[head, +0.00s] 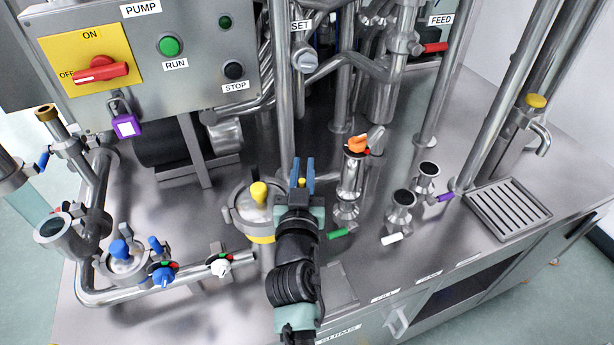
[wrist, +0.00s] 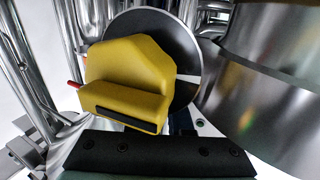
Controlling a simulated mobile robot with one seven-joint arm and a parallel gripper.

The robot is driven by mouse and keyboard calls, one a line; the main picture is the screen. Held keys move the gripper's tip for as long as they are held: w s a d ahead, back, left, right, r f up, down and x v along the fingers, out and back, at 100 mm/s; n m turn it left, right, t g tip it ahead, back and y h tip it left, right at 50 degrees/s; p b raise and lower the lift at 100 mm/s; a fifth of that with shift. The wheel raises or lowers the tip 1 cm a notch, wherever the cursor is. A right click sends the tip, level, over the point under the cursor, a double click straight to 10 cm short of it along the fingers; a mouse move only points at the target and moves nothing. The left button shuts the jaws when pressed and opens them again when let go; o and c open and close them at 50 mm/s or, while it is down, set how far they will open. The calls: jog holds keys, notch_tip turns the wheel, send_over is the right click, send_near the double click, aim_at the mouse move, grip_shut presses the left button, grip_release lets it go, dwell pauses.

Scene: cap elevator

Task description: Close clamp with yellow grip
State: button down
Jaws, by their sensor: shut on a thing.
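The yellow grip (wrist: 130,75) fills the left middle of the wrist view, in front of a dark round disc (wrist: 183,40). A small part of the yellow grip (head: 301,183) shows between the two blue fingers in the head view. My gripper (head: 302,172) stands in the middle of the head view and is shut on the yellow grip. The fingertips are mostly hidden in the wrist view, and the rest of the clamp is hidden by my gripper and arm in the head view.
A round metal vessel lid with a yellow knob (head: 258,192) stands just left of my gripper. An orange-topped valve (head: 357,144) stands to the right, with a green handle (head: 337,233) below it. Vertical pipes rise close behind. A drain grate (head: 508,207) lies at far right.

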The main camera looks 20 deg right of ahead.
jog(key=shift+w+a+y, duration=0.15)
jog(key=shift+w+a, duration=0.05)
jog(key=shift+a, duration=0.35)
jog(key=shift+w+a+y, duration=0.15)
jog(key=shift+w+a, duration=0.05)
jog(key=shift+a, duration=0.35)
jog(key=c, duration=1.3)
grip_release()
jog(key=shift+f, duration=0.1)
jog(key=o, duration=0.5)
jog(key=shift+a, duration=0.3)
jog(key=shift+c, duration=0.2)
jog(key=shift+d, duration=0.1)
jog(key=shift+s, duration=0.1)
jog(key=b+v, duration=0.4)
jog(key=v, duration=0.8)
jog(key=shift+s+d, duration=0.15)
jog(key=shift+s, duration=0.3)
